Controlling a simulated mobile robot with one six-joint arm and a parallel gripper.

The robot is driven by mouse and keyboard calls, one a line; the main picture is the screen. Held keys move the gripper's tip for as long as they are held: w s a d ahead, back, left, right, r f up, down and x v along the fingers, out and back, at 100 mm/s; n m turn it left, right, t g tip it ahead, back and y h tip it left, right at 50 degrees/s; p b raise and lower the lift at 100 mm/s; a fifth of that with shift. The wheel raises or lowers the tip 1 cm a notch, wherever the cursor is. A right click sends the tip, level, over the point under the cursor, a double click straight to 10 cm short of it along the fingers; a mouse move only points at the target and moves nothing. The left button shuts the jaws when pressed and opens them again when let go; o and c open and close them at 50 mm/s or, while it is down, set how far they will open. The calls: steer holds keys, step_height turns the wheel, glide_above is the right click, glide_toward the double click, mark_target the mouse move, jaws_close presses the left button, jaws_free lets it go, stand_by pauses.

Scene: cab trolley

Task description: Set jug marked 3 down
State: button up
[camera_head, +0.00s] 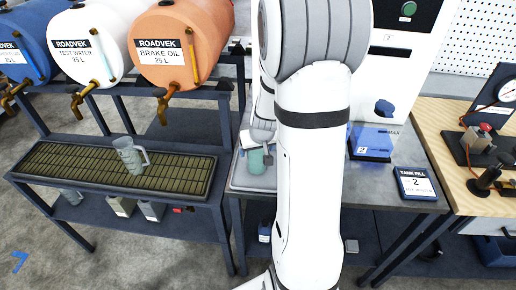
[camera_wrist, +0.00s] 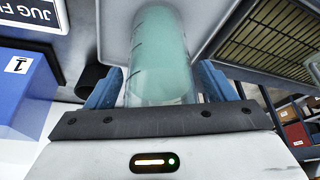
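A clear jug with blue-green liquid (camera_wrist: 160,60) is between the two fingers of my gripper (camera_wrist: 160,92) in the wrist view. Both fingers meet its sides, so my gripper is shut on it. In the head view this jug (camera_head: 256,161) is at a pale grey tray (camera_head: 248,182) on the middle table, partly hidden by my arm. The tray also shows behind the jug in the wrist view (camera_wrist: 112,30). I cannot tell whether the jug's base touches it. No number shows on the held jug.
Another grey jug (camera_head: 130,155) stands on the slatted drip tray (camera_head: 60,167) at left, below the drums with taps. A blue device (camera_head: 371,140) and a "TANK FILL 2" sign (camera_head: 415,183) stand right of my arm.

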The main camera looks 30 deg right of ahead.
steer(key=shift+o, duration=0.3)
steer(key=d+v, duration=0.1)
steer(key=v, duration=1.1)
steer(key=s+a+r+n, duration=0.1)
steer(key=s+a+r, duration=0.2)
steer(key=s+a, duration=0.4)
steer(key=s+a+r+n+g, duration=0.1)
steer(key=s+a+r, duration=0.1)
steer(key=s+a, duration=0.5)
steer(key=shift+s+a+r+y, duration=0.25)
steer(key=shift+s+r+y, duration=0.15)
steer(key=shift+s, duration=0.05)
stand_by(0.9)
